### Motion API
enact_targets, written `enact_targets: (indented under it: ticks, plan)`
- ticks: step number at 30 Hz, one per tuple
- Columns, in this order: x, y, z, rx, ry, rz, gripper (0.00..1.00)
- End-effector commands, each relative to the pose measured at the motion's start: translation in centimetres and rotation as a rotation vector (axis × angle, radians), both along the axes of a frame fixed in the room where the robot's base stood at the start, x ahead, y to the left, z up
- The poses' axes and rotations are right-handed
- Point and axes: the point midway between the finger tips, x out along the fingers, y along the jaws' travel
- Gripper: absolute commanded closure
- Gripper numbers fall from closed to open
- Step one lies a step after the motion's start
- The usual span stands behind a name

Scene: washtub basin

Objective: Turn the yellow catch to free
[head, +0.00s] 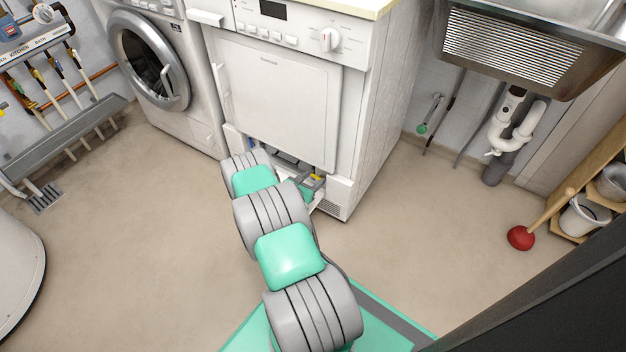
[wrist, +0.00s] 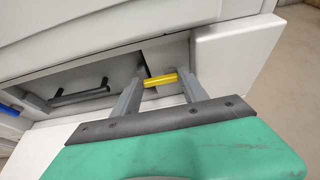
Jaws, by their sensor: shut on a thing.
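The yellow catch (wrist: 160,79) is a short bar at the right end of a low opening at the foot of the white dryer (head: 275,95). In the wrist view it lies crosswise between the two grey fingers of my gripper (wrist: 162,83), with one finger at each end. My gripper is shut on it. In the head view the catch (head: 316,177) shows as a small yellow spot beside my gripper, and my arm hides part of the opening. The catch's pivot and any free or locked marking cannot be made out.
A dark handle (wrist: 80,95) sits inside the opening, left of my fingers. A blue part (wrist: 10,108) shows at the opening's left end. A washing machine (head: 150,60) stands left of the dryer. A red plunger (head: 521,237) stands at right; the floor between is clear.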

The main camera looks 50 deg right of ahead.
Motion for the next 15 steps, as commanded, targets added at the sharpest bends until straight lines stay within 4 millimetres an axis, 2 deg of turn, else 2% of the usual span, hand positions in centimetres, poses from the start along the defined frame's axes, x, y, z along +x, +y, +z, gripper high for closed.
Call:
enact_targets:
  ticks: [1,9,15]
  plan:
    - [-0.05,0.01,-0.01,0.0,0.001,-0.001,0.69]
    - [-0.07,0.04,-0.03,0.001,0.001,-0.001,0.9]
    - [-0.45,-0.05,0.2,0.012,-0.13,-0.002,0.9]
